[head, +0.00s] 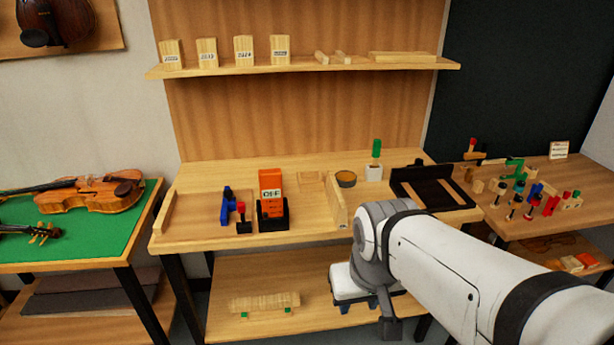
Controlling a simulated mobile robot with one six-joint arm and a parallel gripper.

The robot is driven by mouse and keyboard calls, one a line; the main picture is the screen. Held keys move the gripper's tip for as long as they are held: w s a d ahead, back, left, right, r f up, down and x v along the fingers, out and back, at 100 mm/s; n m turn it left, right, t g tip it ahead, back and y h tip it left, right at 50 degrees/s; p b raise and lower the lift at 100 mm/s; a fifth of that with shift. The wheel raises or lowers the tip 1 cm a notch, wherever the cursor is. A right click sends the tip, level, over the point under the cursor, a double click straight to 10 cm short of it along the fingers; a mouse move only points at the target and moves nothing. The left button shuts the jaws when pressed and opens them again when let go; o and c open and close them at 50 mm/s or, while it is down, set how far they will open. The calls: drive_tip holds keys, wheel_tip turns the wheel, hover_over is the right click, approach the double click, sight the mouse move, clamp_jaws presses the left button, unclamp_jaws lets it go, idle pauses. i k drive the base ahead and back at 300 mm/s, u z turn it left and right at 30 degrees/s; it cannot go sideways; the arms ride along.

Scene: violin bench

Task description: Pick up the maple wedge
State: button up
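I cannot tell for sure which piece is the maple wedge. Several upright pale wood blocks with small labels stand on the upper shelf, the leftmost one (171,55) and the rightmost one (280,50) among them; the labels are too small to read. My gripper (358,307) hangs low in front of the bench's right half, well below and right of these blocks. Its two fingertips show apart with nothing visible between them. My arm hides part of the bench's right front.
The upper shelf (300,68) also holds thin wood strips (402,57) at right. A violin (95,196) lies at left.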

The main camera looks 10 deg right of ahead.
sight(339, 211)
drive_tip(key=u, duration=3.25)
drive_tip(key=k, duration=1.35)
drive_tip(key=z, duration=2.1)
drive_tip(key=i, duration=1)
drive_tip(key=z, duration=0.05)
